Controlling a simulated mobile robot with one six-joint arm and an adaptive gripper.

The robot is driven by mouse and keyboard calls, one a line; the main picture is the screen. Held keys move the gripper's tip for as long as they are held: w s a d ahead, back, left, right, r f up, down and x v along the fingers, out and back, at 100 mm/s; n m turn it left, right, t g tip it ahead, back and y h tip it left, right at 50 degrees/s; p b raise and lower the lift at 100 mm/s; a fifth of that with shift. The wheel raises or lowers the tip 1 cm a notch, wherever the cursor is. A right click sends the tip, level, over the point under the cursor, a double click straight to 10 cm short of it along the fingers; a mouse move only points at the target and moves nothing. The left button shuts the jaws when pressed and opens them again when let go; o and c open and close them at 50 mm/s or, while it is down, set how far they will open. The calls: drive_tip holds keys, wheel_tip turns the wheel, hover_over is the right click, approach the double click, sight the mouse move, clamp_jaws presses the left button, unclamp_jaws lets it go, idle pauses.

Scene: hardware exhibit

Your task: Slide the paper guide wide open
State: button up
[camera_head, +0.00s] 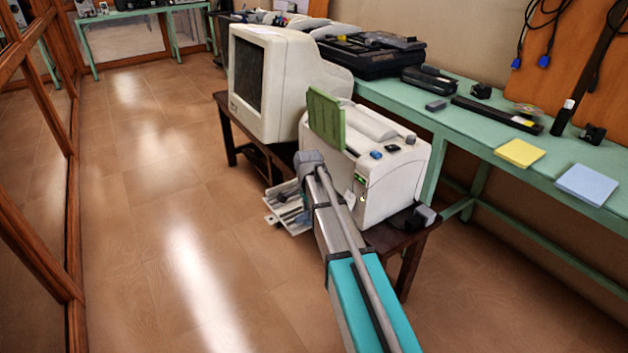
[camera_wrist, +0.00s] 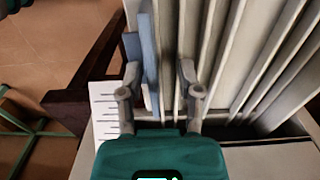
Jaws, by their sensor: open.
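The paper guide (camera_wrist: 149,62) is a narrow upright blue piece in the wrist view, standing beside the pale ribs of the printer's tray (camera_wrist: 215,55). My gripper (camera_wrist: 158,78) is open, with one finger on each side of the guide. The left finger is close to the blue piece; I cannot tell whether it touches. A gap shows between the guide and the right finger. In the head view, the white printer (camera_head: 398,178) stands on a dark low table, with a pale tray (camera_head: 272,217) low at its left side. My arm hides part of the printer, and my fingers cannot be made out there.
A bulky old monitor (camera_head: 290,75) stands just behind the printer. A long green bench (camera_head: 470,128) runs along the right wall, with devices and yellow and blue pads on it. A sheet with printed lines (camera_wrist: 104,108) lies left of my fingers. The left floor is clear.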

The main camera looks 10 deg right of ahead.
drive_tip(key=w, duration=0.2)
drive_tip(key=w+a, duration=0.1)
drive_tip(key=w, duration=0.1)
drive_tip(key=w+a, duration=0.1)
drive_tip(key=w, duration=0.1)
drive_tip(key=shift+w+a+r+p, duration=0.1)
drive_tip(key=shift+r+p, duration=0.3)
wheel_tip(320, 180, up, 13)
drive_tip(key=p, duration=1.3)
drive_tip(key=s+r+n+p, duration=0.5)
drive_tip(key=s+r+p, duration=0.1)
drive_tip(key=s, duration=0.4)
drive_tip(key=s+d+r+n+p, duration=0.1)
drive_tip(key=s+r+n+p, duration=0.4)
drive_tip(key=s, duration=0.5)
drive_tip(key=shift+s+r+p, duration=0.2)
drive_tip(key=shift+r+p, duration=0.85)
drive_tip(key=w+f+m+b, duration=0.5)
drive_tip(key=w+f+b, duration=0.1)
drive_tip(key=w, duration=0.4)
drive_tip(key=w+a+f+m+b, duration=0.1)
drive_tip(key=w+f+m+b, duration=0.4)
drive_tip(key=w, duration=0.5)
wheel_tip(320, 180, down, 2)
drive_tip(key=shift+w+a+f+b, duration=0.1)
drive_tip(key=shift+w+a+b, duration=0.1)
drive_tip(key=shift+b, duration=0.85)
drive_tip(key=shift+f, duration=0.1)
